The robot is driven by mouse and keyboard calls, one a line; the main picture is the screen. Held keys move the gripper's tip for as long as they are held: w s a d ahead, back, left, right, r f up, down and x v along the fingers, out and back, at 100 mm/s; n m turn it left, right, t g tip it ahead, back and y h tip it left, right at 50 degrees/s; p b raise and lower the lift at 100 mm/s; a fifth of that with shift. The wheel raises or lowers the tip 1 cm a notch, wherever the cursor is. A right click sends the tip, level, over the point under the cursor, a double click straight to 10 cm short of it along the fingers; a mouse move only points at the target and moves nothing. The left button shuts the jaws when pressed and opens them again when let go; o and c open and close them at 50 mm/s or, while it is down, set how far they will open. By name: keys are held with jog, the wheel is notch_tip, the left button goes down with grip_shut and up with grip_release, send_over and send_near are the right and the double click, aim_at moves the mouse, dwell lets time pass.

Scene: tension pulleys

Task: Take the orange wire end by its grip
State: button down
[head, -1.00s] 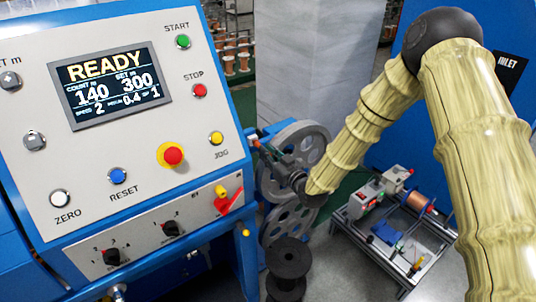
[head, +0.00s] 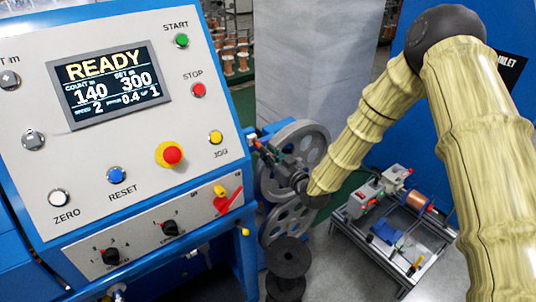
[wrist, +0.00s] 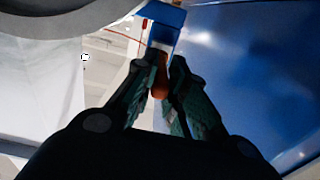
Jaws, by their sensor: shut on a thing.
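The orange grip (wrist: 161,76) of the wire end shows in the wrist view, upright between the fingers, just below a blue bracket-like part. My gripper (wrist: 160,70) is shut on it, with one dark finger on either side. A thin red line, perhaps wire, shows up and left of the grip.
The blue control panel (head: 232,130) with its buttons and READY display (head: 108,84) stands close on the left. Black spools (head: 288,258) are stacked below the pulleys. A low metal-framed bench (head: 428,226) with a copper spool stands at the right.

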jog(key=shift+v, duration=1.55)
dwell(0.8)
jog(key=shift+b, duration=0.3)
